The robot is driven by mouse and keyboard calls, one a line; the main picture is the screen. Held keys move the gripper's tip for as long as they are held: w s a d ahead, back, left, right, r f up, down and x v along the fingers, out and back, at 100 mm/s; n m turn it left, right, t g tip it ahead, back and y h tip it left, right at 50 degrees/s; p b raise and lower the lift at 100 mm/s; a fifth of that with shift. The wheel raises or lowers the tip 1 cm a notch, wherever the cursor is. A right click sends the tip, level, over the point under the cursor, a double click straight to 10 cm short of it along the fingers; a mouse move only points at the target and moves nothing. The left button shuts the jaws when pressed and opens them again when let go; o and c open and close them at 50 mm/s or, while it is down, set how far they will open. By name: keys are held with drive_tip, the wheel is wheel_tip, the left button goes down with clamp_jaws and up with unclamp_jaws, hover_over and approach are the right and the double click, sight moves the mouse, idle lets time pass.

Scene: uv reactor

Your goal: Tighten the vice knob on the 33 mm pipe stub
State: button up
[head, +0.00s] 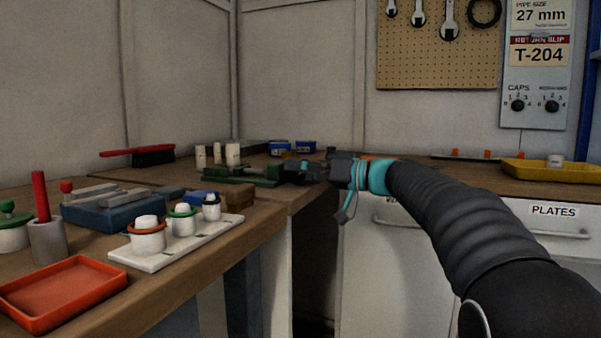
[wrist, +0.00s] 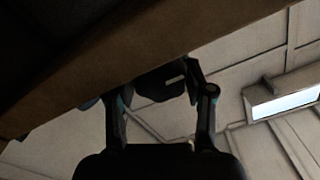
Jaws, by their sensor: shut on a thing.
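The green vice (head: 238,175) sits at the back of the wooden bench, near the corner. A pale stub (head: 233,155) stands upright at the vice; I cannot tell whether the jaws clamp it or read its size. My gripper (head: 308,170) is at the vice's right end, reaching in from the right. In the wrist view my gripper (wrist: 155,92) is shut on a dark knob (wrist: 163,84) with a pale mark on its face. The head view hides the knob behind my fingers.
The bench edge (wrist: 90,70) runs close beside my fingers in the wrist view. A white rack (head: 190,243) with several ringed pots, a blue block (head: 110,212) and a red tray (head: 62,290) are on the left bench. A yellow tray (head: 520,170) is at right.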

idle(0.4)
drive_tip(key=o, duration=1.2)
drive_tip(key=n+p, duration=0.1)
drive_tip(key=n, duration=0.5)
drive_tip(key=shift+r+p, duration=0.1)
drive_tip(key=shift+p, duration=0.25)
drive_tip(key=b+v, duration=0.1)
drive_tip(key=v, duration=1.2)
drive_tip(key=shift+s+d, duration=0.15)
drive_tip(key=shift+d, duration=0.2)
